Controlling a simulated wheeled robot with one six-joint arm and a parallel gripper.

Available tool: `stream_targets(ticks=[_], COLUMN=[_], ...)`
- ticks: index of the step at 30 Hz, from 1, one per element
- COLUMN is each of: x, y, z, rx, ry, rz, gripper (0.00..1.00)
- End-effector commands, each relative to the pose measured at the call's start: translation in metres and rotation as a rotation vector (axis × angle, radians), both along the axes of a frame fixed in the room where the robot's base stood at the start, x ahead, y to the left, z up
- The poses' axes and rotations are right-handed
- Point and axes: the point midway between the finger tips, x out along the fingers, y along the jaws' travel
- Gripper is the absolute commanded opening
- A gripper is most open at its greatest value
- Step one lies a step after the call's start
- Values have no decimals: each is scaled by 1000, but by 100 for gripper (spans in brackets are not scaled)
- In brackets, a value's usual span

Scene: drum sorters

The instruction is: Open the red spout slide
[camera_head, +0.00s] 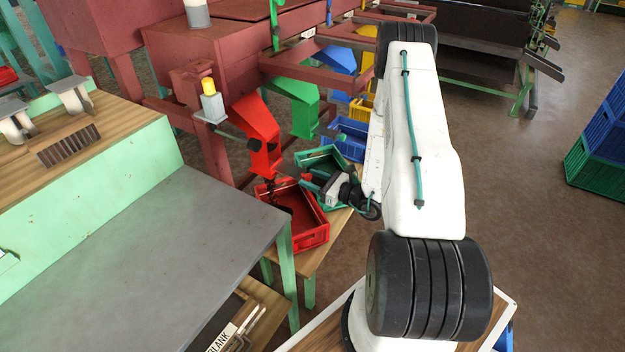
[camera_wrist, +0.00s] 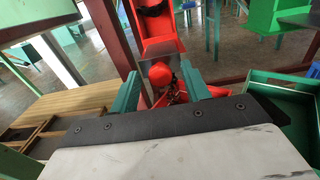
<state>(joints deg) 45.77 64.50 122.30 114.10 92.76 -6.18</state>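The red spout (camera_head: 256,125) hangs from the dark red machine, its mouth above a red crate (camera_head: 318,237). It also shows at the top of the wrist view (camera_wrist: 155,22). A rounded red knob (camera_wrist: 161,75) shows below it, in front of a grey plate-like part; I take it for the slide's handle. My gripper (camera_head: 313,183) is at the end of the arm, right of the spout's lower end. In the wrist view its two teal fingers (camera_wrist: 160,92) are apart, with the knob seen between them and a gap on each side. Whether the knob lies within finger reach is unclear.
A green spout (camera_head: 302,105) and a blue spout (camera_head: 338,60) stand farther along the machine. A green crate (camera_head: 322,158) is beside the red one, close under my gripper. A grey-topped bench (camera_head: 150,250) fills the left. Open floor lies right.

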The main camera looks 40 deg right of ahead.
Motion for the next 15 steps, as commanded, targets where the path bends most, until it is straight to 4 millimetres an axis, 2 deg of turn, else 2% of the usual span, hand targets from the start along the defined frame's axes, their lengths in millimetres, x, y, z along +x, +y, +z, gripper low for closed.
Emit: stream_targets(ticks=[5,15], x=[-6,-57], y=[-3,-22], z=[0,0], rx=[0,1], ry=[0,0], rz=[-1,-4], gripper=[46,46])
